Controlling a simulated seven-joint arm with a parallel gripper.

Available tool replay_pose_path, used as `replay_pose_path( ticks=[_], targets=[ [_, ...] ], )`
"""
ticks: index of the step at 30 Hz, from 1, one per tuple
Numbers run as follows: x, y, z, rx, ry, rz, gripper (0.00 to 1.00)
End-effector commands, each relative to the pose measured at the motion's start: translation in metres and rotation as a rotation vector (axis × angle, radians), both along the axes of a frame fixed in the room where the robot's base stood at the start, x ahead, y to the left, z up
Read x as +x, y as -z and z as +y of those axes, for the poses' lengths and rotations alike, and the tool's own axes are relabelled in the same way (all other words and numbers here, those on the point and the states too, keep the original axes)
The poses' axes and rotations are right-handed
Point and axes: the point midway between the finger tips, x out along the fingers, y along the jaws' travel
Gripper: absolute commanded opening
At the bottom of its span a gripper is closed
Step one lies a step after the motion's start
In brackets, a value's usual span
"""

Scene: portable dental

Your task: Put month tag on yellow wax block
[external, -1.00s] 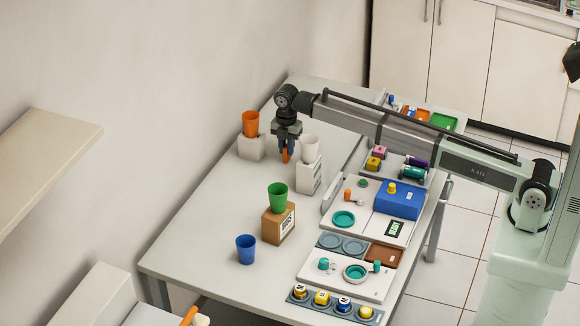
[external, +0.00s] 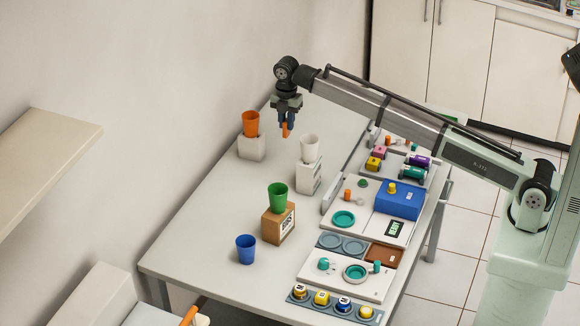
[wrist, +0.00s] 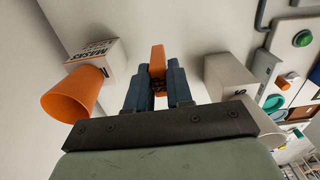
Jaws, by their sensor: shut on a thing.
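My gripper (external: 287,118) is shut on a small orange tag (external: 285,130) and holds it above the back part of the table. In the wrist view the orange tag (wrist: 157,58) sits between the two blue-grey fingers (wrist: 157,84), with dark lettering on it that I cannot read for sure; it looks like the month tag. A small yellow block (external: 373,163), which looks like the yellow wax block, lies on the grey tray at the right rear, beside a pink block (external: 380,153). My gripper is well to the left of it.
An orange cup (external: 250,123) on a white box (external: 251,148) stands left of my gripper. A white cup (external: 309,148) on a white box (external: 308,178) stands to its right front. A green cup (external: 277,197) and blue cup (external: 245,249) are nearer. The left tabletop is mostly clear.

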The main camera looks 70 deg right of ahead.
Motion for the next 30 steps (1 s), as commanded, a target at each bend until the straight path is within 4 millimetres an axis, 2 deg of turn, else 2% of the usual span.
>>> replay_pose_path(
  ticks=[5,12,20,26,30],
  targets=[
    [0.002,-0.036,0.0,0.0,0.0,-0.003,0.0],
    [0.002,-0.103,0.0,0.0,0.0,-0.003,0.0],
    [0.001,-0.151,0.0,0.0,0.0,-0.002,0.0],
    [-0.008,-0.147,0.044,0.0,-0.047,0.0,0.0],
    [-0.017,-0.147,0.083,0.0,-0.089,0.0,0.0]
  ],
)
